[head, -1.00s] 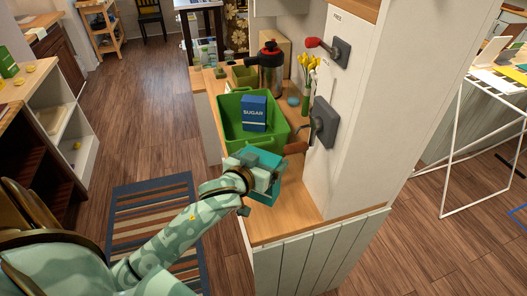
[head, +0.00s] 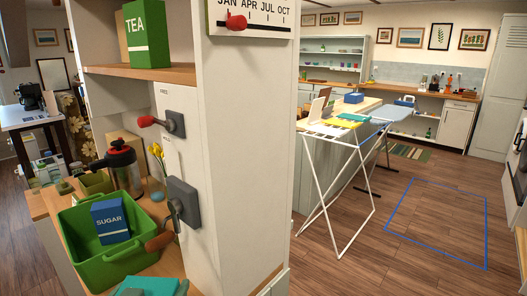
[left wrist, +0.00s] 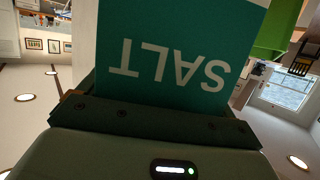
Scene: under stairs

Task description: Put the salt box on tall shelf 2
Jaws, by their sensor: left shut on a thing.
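The salt box (left wrist: 185,60) is teal with white lettering, upside down in the left wrist view. My left gripper (left wrist: 150,122) is shut on it. In the head view only the top of the teal box (head: 148,287) shows at the bottom edge, near the green crate; most of the gripper is cut off. A tall white unit (head: 245,150) stands beside it, with a wooden shelf (head: 150,72) bearing a green tea box (head: 146,33). I cannot tell which shelf is tall shelf 2. My right gripper is not in view.
A green crate (head: 75,220) holds a blue sugar box (head: 110,222). A pump flask (head: 124,168) and yellow flowers (head: 157,152) stand behind. Grey lever plates (head: 183,202) stick out from the unit. A white drying rack (head: 345,190) stands right, beside a blue floor outline (head: 487,235).

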